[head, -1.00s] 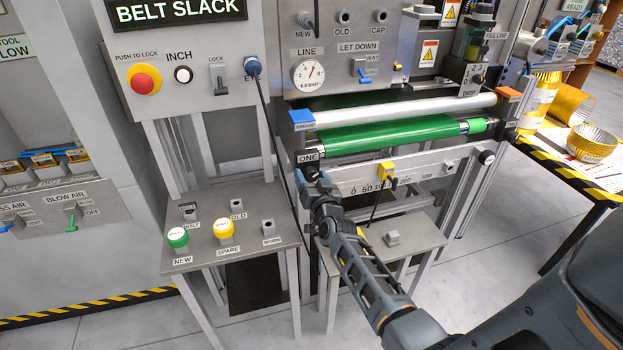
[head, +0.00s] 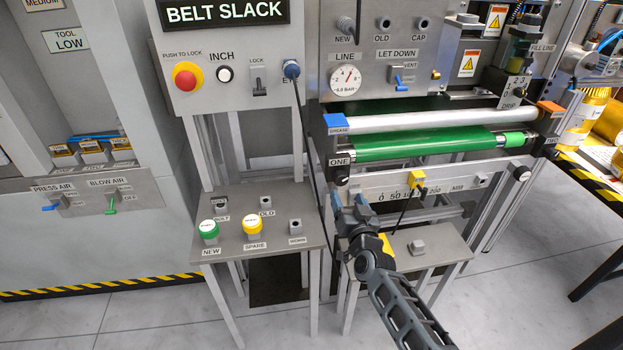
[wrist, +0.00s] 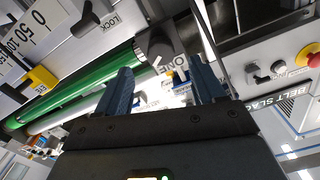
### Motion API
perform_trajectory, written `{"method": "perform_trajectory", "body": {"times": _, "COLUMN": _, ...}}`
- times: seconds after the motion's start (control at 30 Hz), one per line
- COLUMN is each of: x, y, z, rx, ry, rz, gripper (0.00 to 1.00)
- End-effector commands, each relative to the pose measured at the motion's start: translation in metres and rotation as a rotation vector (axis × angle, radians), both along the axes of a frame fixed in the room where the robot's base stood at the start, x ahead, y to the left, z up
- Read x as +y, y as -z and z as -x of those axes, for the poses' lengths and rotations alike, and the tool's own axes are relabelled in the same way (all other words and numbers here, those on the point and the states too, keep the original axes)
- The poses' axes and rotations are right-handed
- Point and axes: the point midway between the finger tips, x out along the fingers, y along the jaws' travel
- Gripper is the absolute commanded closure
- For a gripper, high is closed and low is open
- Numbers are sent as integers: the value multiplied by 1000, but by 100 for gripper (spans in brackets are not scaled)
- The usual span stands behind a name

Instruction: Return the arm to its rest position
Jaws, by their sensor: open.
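My gripper (head: 350,202) is in the middle of the head view, in front of the machine, below the knob marked ONE (head: 341,173). Its two blue-grey fingers stand apart with nothing between them. In the wrist view the open fingers (wrist: 160,90) point toward the machine, with the black ONE knob (wrist: 155,45) seen just beyond them. My arm reaches in from the lower right of the head view. I cannot tell the exact gap between the fingertips and the knob.
The green roller (head: 425,143) and a yellow pointer block (head: 416,178) on the scale bar are close by. A small stand (head: 440,243) is just right of my gripper. The left table (head: 235,225) holds a green cap (head: 208,228) and a yellow cap (head: 252,224). A dark cable hangs between.

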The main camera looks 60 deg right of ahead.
Motion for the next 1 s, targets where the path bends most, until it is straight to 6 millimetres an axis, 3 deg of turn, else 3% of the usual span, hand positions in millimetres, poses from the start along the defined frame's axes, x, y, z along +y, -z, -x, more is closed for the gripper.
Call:
{"method": "perform_trajectory", "body": {"times": 0.27, "x": 2, "y": 0, "z": 0, "rx": 2, "ry": -3, "rz": 0, "gripper": 31}}
{"method": "perform_trajectory", "body": {"times": 0.37, "x": 18, "y": 3, "z": 4, "rx": 17, "ry": -28, "rz": 3, "gripper": 31}}
{"method": "perform_trajectory", "body": {"times": 0.47, "x": 52, "y": 7, "z": 14, "rx": 47, "ry": -83, "rz": 12, "gripper": 31}}
{"method": "perform_trajectory", "body": {"times": 0.67, "x": 145, "y": 2, "z": 49, "rx": 123, "ry": -248, "rz": 40, "gripper": 31}}
{"method": "perform_trajectory", "body": {"times": 0.8, "x": 204, "y": -12, "z": 81, "rx": 174, "ry": -366, "rz": 61, "gripper": 31}}
{"method": "perform_trajectory", "body": {"times": 1.0, "x": 274, "y": -43, "z": 131, "rx": 240, "ry": -533, "rz": 89, "gripper": 31}}
